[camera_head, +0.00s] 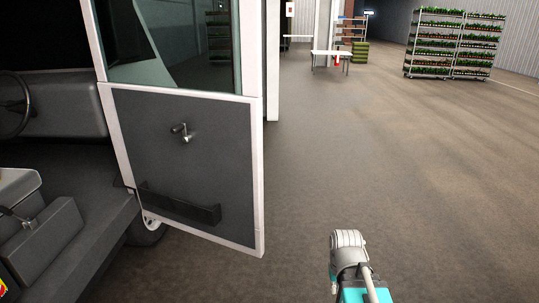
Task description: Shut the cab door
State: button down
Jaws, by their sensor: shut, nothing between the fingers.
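The cab door (205,165) stands wide open at the left of the head view, with its inner face toward me. It has a white frame, a grey lower panel, a window (190,45) above, a small metal handle (183,132) and a dark pocket (178,205) low down. The open cab lies to its left, with a steering wheel (14,105) showing. Part of my arm, white and teal, shows at the bottom right of the door, apart from it. The fingers of my gripper do not show.
A wheel (150,228) shows below the cab, beside the door's lower left edge. A white table (331,54) and plant racks (455,42) stand far back. The concrete floor (400,150) right of the door is clear.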

aim_at(210, 187)
jog(key=u, duration=0.1)
jog(key=i, duration=0.95)
jog(key=z, duration=0.05)
